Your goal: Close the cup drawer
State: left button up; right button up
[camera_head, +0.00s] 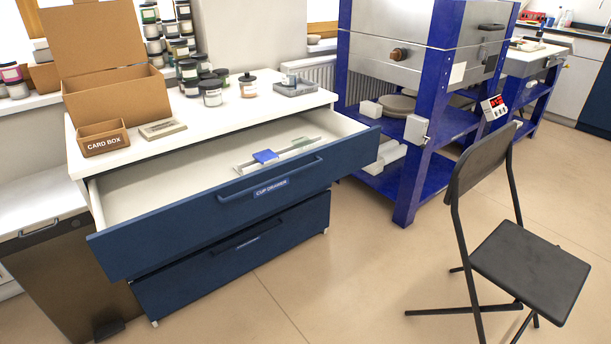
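The cup drawer (165,236) is the upper, dark blue drawer of a white-topped cabinet. It is pulled well out toward me, and its label reads "CUP DRAWER". A dark blue bar handle (270,181) runs across its front above the label. Inside, toward the right, a small rack (245,168) holds a blue piece (265,156) and a pale green piece (301,142); the rest of the inside looks empty. Neither of my grippers shows in the head view.
A lower blue drawer (170,287) is shut. A card box (103,138), a larger cardboard box (115,98) and several jars stand on top. A dark bin (70,285) is at the left, a black chair (530,270) at the right. Floor (340,285) between is clear.

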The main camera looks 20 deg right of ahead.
aim_at(146, 214)
jog(key=z, duration=0.45)
jog(key=i, duration=1.2)
jog(key=z, duration=1.2)
jog(key=k, duration=0.8)
jog(key=u, duration=0.9)
jog(key=i, duration=0.35)
jog(key=u, duration=0.05)
